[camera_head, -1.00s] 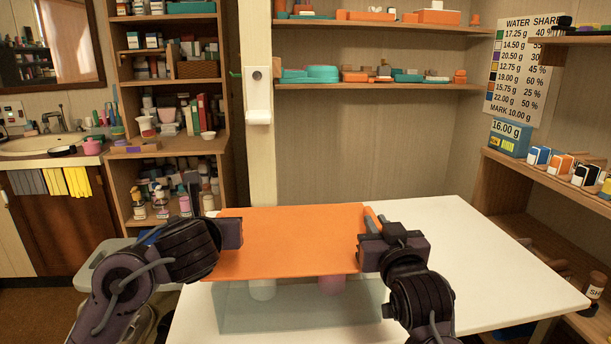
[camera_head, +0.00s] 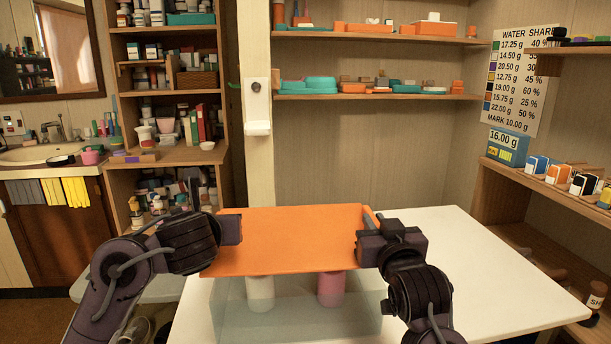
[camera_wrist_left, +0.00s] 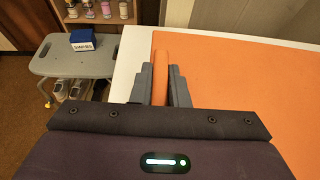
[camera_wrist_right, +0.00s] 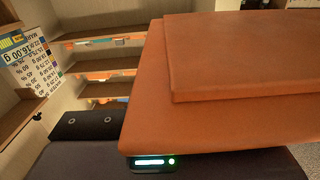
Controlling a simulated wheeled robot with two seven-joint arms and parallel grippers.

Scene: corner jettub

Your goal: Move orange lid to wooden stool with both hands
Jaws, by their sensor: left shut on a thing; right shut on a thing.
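The orange lid (camera_head: 290,240) is a flat rectangular panel, held level above a clear box (camera_head: 235,310) on the white table. My left gripper (camera_head: 232,230) is shut on its left edge; the orange rim (camera_wrist_left: 161,78) shows between the fingers in the left wrist view. My right gripper (camera_head: 372,236) is shut on its right edge. The lid (camera_wrist_right: 225,60) fills much of the right wrist view and hides those fingers. A grey stool-like bench (camera_wrist_left: 75,62) with a blue box on it stands left of the table; I see no clearly wooden stool.
A white container (camera_head: 260,292) and a pink container (camera_head: 331,289) show below the lid. The white table (camera_head: 470,270) is bare on the right. Wooden shelves (camera_head: 520,172) stand at the right, and a full shelf unit (camera_head: 160,156) at the back left.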

